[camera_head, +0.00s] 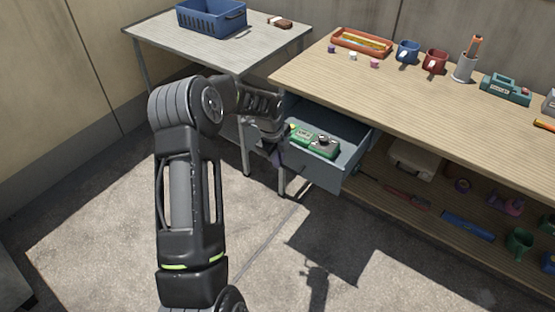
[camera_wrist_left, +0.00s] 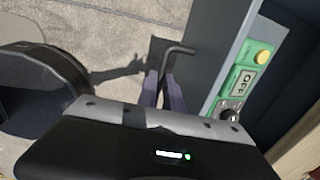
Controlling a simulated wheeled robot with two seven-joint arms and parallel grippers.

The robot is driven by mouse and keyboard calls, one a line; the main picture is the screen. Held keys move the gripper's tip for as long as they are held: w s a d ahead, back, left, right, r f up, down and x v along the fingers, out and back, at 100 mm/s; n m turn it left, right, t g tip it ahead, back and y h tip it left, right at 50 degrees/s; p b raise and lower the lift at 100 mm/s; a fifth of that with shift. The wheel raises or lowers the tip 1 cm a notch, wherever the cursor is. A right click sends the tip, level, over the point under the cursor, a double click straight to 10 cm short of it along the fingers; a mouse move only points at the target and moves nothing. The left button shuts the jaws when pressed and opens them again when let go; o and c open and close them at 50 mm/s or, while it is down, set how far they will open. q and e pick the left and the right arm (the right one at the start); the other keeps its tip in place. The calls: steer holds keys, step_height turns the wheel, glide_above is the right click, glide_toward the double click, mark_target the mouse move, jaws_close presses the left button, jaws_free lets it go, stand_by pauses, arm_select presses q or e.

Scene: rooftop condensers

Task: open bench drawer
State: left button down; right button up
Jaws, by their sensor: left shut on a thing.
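The bench drawer (camera_head: 320,172) is grey and stands pulled out from under the wooden bench top (camera_head: 420,95). A green device with a yellow button and a dark knob (camera_head: 318,144) lies inside it. The device also shows in the left wrist view (camera_wrist_left: 240,80). My left gripper (camera_head: 272,150) is at the drawer's front, at its left part. In the left wrist view my left gripper's fingers (camera_wrist_left: 163,88) are closed at the dark bar handle (camera_wrist_left: 180,49) on the drawer front. The fingers partly hide the handle. My right gripper is not in view.
A grey table (camera_head: 185,42) with a blue basket (camera_head: 212,17) stands at the back left. The bench top carries an orange tray (camera_head: 361,41), mugs and tools. A lower shelf (camera_head: 400,203) holds several items. The concrete floor before the drawer is clear.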

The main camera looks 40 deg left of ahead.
arm_select(q)
steer(key=c, duration=1.5)
jaws_free()
step_height(320, 180, up, 8)
steer(key=s, duration=0.1)
steer(key=shift+s+f, duration=0.2)
steer(key=shift+d, duration=0.1)
steer(key=s+d+f+n+h+p, duration=0.1)
steer(key=s+d+f+n, duration=0.15)
steer(key=d+f, duration=0.4)
steer(key=s+d+f+n+h+p, duration=0.1)
steer(key=d+f+n, duration=0.2)
steer(key=d, duration=0.6)
steer(key=s+d+f+n+h, duration=0.1)
steer(key=s+d+f+n, duration=0.15)
steer(key=d+f, duration=0.35)
steer(key=s+d+f+n+p, duration=0.1)
steer(key=s+d+n, duration=0.4)
steer(key=s, duration=0.5)
steer(key=s+d+f+n+g+h+p, duration=0.1)
steer(key=s+d+f+n, duration=0.2)
steer(key=s+d+n, duration=0.3)
steer(key=s+d, duration=0.4)
steer(key=shift+s+d+n, duration=0.25)
steer(key=shift+s+n, duration=0.05)
steer(key=shift+s, duration=0.1)
